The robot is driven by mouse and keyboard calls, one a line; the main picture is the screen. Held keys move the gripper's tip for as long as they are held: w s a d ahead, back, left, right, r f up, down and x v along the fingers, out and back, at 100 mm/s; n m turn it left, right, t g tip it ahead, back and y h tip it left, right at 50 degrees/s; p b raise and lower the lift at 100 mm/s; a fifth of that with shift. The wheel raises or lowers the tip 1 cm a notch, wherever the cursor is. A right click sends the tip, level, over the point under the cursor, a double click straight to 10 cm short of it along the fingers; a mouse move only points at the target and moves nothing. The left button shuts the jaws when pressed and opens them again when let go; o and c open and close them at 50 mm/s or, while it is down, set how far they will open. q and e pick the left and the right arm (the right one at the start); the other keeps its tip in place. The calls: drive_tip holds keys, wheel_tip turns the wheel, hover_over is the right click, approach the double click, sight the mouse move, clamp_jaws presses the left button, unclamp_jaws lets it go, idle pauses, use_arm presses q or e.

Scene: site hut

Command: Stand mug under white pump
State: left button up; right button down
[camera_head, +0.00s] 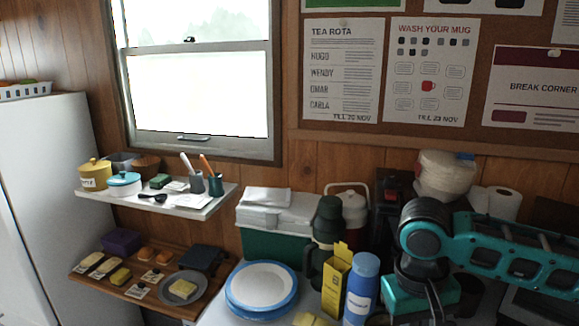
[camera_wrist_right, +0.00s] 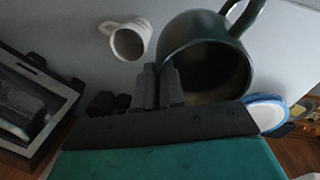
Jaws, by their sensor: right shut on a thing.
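My right gripper (camera_wrist_right: 163,85) is shut at the rim of a dark green mug (camera_wrist_right: 205,55) in the right wrist view. The mug's open mouth faces the camera and its handle points to the upper right. A small white mug (camera_wrist_right: 130,42) is apart from it, on the pale counter to its left. In the head view my right arm comes in from the right and its wrist hides the held mug and the fingers. I cannot pick out the white pump with certainty. My left gripper is not in view.
On the counter are stacked blue-rimmed plates (camera_head: 262,288), a yellow box (camera_head: 336,280), a blue bottle (camera_head: 361,290), a dark green flask (camera_head: 327,238) and a red and white jug (camera_head: 352,208). A green cool box (camera_head: 262,245) stands behind the plates. A paper roll (camera_head: 503,202) stands at the right.

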drive_tip(key=shift+s+f+m, duration=0.1)
drive_tip(key=shift+s+m, duration=0.05)
drive_tip(key=shift+m, duration=0.25)
drive_tip(key=shift+d, duration=0.1)
idle(0.4)
idle(0.5)
